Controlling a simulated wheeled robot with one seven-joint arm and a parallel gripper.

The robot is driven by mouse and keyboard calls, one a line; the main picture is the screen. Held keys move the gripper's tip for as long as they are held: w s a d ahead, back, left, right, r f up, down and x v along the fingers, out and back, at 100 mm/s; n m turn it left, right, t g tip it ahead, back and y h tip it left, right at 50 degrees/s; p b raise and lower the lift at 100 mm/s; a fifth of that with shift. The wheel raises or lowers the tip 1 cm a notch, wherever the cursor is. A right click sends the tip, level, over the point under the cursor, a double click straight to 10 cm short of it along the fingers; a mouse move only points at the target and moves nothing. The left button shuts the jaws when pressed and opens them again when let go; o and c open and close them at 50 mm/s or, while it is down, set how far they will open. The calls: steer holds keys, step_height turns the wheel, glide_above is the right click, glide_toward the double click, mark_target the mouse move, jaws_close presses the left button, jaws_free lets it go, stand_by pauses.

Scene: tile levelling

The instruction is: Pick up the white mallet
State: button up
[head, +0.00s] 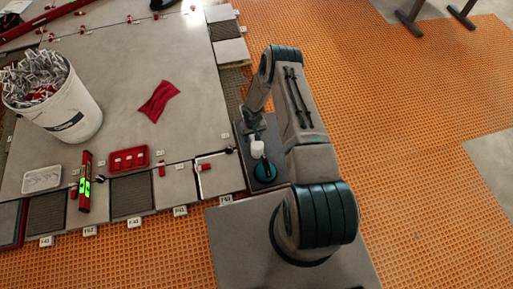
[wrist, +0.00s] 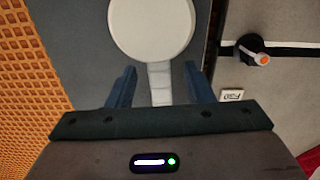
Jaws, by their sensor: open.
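The white mallet (wrist: 150,25) lies under my gripper in the wrist view, its round pale head at the top edge and cut off there. Its light grey handle runs down from the head between my fingers. My gripper (wrist: 161,88) is open, with one finger on each side of the handle and a visible gap on both sides. The lower end of the handle is hidden by the gripper body. In the head view the mallet's white head (head: 257,148) shows on a dark grey slab, just below my wrist. I cannot tell the fingers' height over the slab.
A white bucket (head: 75,122) of clips, a red cloth (head: 158,101), a red tray (head: 129,159), a white tray (head: 42,179) and a level (head: 85,182) are on the tiles left. Orange matting (head: 430,130) is open at right.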

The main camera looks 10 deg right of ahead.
mark_target(253, 137)
step_height(253, 137, down, 3)
steer(key=shift+f+b, duration=0.1)
steer(key=shift+b, duration=0.3)
steer(key=shift+w, duration=0.1)
jaws_close()
steer(key=shift+r, duration=0.2)
